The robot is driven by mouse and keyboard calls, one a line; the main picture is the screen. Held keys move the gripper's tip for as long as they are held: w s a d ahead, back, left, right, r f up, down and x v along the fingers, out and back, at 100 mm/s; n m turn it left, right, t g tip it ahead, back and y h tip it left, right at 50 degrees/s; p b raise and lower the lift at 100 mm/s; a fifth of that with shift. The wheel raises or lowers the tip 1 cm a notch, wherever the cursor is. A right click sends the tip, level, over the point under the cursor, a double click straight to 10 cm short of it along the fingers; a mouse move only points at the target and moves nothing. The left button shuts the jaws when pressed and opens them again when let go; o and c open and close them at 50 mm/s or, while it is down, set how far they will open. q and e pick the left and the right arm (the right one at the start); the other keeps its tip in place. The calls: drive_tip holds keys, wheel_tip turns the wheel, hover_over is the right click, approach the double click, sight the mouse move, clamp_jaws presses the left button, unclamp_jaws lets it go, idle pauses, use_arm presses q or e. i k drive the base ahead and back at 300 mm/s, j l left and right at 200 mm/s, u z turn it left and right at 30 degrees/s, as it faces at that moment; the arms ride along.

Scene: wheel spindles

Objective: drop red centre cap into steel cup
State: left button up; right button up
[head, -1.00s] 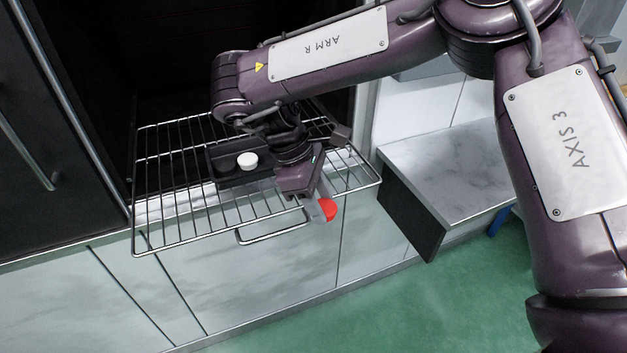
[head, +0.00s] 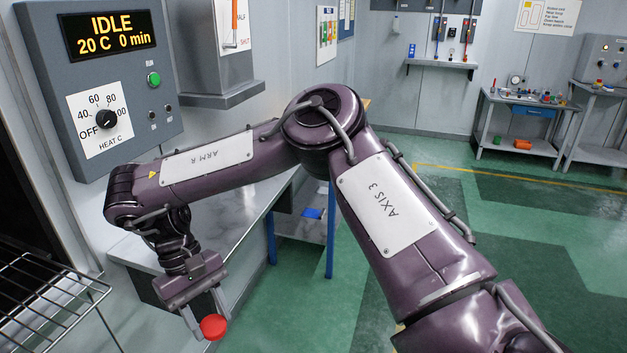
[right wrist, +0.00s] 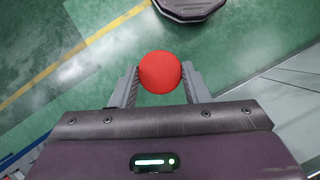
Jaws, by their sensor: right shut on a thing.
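The red centre cap (head: 213,327) is held between the fingertips of my right gripper (head: 205,318), low in the head view and in front of the grey bench. In the right wrist view the cap (right wrist: 160,72) shows as a red disc between the two fingers, with the green floor behind it. My right gripper is shut on it. I cannot make out a steel cup in either current view. My left gripper is not in view.
The wire rack (head: 45,300) sticks out at the lower left. A grey bench top (head: 225,215) lies behind my right arm. A control panel (head: 105,85) reading IDLE hangs at upper left. Far workbenches (head: 520,110) stand at the back right, across open green floor.

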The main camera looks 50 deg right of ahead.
sight(248, 193)
drive_tip(key=i+j+z, duration=0.1)
drive_tip(key=z, duration=0.3)
drive_tip(key=i+j+z, duration=0.2)
drive_tip(key=z, duration=0.2)
drive_tip(key=i+j+z, duration=0.1)
drive_tip(key=z, duration=0.3)
drive_tip(key=j+z, duration=0.4)
drive_tip(key=i+j, duration=0.2)
drive_tip(key=j, duration=0.15)
